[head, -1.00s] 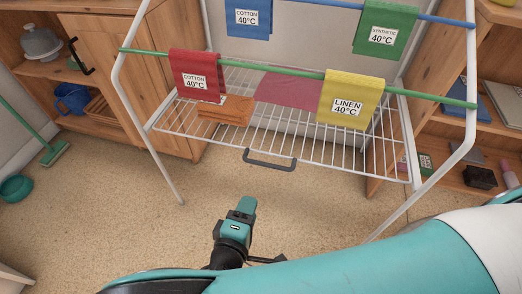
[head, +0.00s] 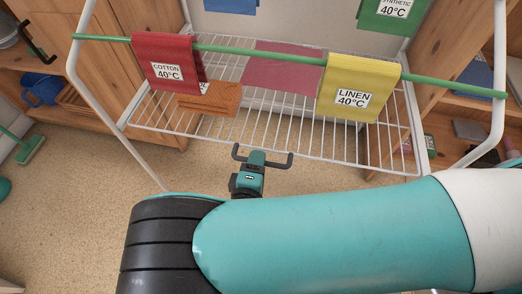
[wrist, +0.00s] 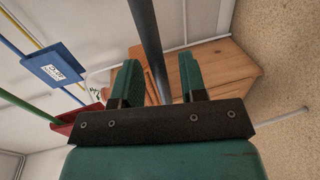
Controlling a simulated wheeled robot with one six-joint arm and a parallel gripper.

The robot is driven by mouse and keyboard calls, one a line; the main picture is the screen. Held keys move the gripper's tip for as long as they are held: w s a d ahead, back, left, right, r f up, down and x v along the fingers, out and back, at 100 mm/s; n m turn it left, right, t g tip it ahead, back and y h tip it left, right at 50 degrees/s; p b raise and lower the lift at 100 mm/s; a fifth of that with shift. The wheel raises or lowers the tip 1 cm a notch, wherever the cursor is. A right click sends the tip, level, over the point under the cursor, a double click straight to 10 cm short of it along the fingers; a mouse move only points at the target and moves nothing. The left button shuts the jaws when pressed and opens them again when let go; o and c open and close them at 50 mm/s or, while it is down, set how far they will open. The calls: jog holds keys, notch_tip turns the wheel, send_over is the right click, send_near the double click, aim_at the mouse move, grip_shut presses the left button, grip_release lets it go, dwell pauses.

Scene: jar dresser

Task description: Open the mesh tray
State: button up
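The mesh tray (head: 340,160) is a white wire rack low in a drying frame. Its dark handle (head: 282,164) is at the middle of the tray's front edge. My gripper (head: 257,156) is at the handle in the head view and hides its middle. In the wrist view, the dark handle bar (wrist: 151,35) runs between the two fingers of my gripper (wrist: 160,75). The fingers are apart with visible gaps on both sides of the bar. Folded orange cloth (head: 210,98) and a flat pink-red cloth (head: 280,68) lie on the tray.
A red cloth (head: 165,62) and a yellow cloth (head: 360,88) hang on a green rail (head: 260,54) above the tray. White frame legs stand at both sides. Wooden cabinets flank the rack. Speckled floor (head: 90,190) is clear at the front left.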

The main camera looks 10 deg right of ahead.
jog(key=shift+w+d+f, duration=0.1)
jog(key=shift+w+d, duration=0.15)
jog(key=shift+w, duration=0.2)
jog(key=shift+c, duration=0.2)
grip_shut()
